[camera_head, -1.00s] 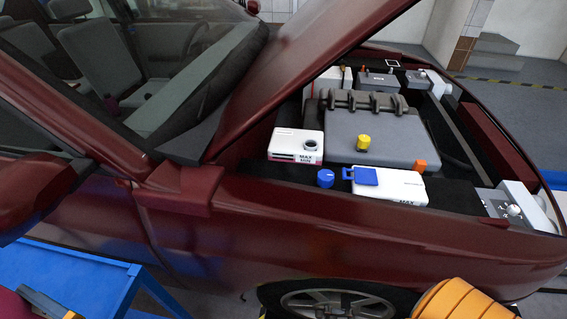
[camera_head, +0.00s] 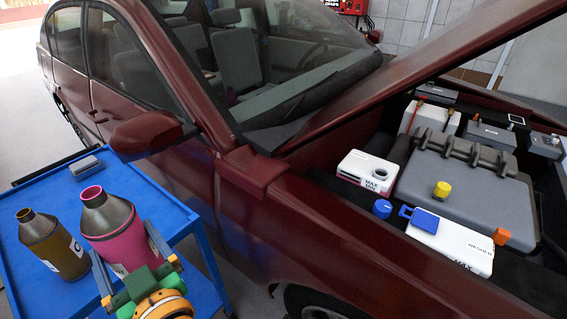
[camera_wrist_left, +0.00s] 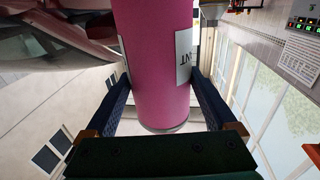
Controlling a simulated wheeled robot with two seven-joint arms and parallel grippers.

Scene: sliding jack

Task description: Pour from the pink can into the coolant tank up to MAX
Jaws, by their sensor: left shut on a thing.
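The pink can (camera_head: 110,232) has a dark shoulder and an open-looking neck. It is upright over the blue cart at the lower left of the head view. My left gripper (camera_head: 130,260) is shut around its body. In the left wrist view the pink can (camera_wrist_left: 160,70) fills the space between the two blue fingers; whether its base touches the cart I cannot tell. The coolant tank (camera_head: 352,168) is white, marked MAX, with an uncapped dark neck, in the engine bay well to the right of the can. Its liquid level is not readable. My right gripper is out of view.
A brown-yellow bottle (camera_head: 50,245) stands beside the can on the blue cart (camera_head: 150,185), with a small grey item (camera_head: 84,165) behind. A blue cap (camera_head: 382,208) and the washer tank (camera_head: 455,245) sit near the coolant tank. The raised hood (camera_head: 420,75) slants above the engine bay.

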